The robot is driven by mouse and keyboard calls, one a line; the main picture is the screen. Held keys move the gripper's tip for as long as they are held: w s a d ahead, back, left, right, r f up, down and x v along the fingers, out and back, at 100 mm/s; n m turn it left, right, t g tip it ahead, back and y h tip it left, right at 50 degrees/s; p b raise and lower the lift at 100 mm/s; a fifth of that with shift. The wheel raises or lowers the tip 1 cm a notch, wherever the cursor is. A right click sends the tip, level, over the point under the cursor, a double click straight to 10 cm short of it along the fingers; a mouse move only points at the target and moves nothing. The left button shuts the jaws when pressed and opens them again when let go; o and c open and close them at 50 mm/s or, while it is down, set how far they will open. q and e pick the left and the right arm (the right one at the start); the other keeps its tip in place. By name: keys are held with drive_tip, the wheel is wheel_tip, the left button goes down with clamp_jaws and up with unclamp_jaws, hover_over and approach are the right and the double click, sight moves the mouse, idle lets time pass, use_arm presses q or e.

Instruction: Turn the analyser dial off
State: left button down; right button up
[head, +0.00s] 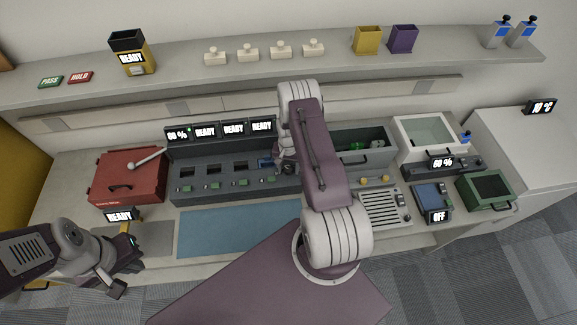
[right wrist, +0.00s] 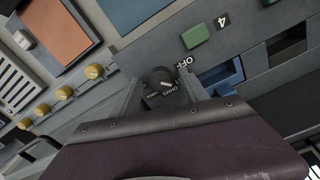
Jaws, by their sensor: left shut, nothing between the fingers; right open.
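The analyser dial (right wrist: 161,77) is a dark round knob with a pale pointer mark, on a grey panel in the right wrist view. An OFF label (right wrist: 185,62) is at its upper right, and another label that looks like OHMS sits just below it. The pale mark seems turned toward that lower label, not OFF. My right gripper (right wrist: 160,88) is open with a finger on either side of the dial; I cannot tell whether they touch it. In the head view my right arm hides the dial. My left gripper (head: 122,274) is shut and empty at the lower left.
A charger bank (head: 235,188) with several slots and READY displays stands left of my right arm. A blue mat (head: 225,232) lies in front. A red toolbox (head: 130,176) is at left, a grey bin (head: 375,157) right of the arm. A shelf (head: 180,82) runs behind.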

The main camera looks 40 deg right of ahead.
clamp_jaws()
drive_tip(key=shift+f+n+b, duration=0.1)
drive_tip(key=shift+n+b, duration=0.6)
drive_tip(key=shift+b, duration=0.05)
drive_tip(key=shift+n+b, duration=0.9)
drive_tip(key=shift+n, duration=0.3)
drive_tip(key=n+b, duration=0.1)
drive_tip(key=n, duration=0.2)
drive_tip(key=shift+b, duration=0.4)
drive_tip(key=shift+n+b, duration=0.5)
drive_tip(key=shift+n, duration=0.5)
unclamp_jaws()
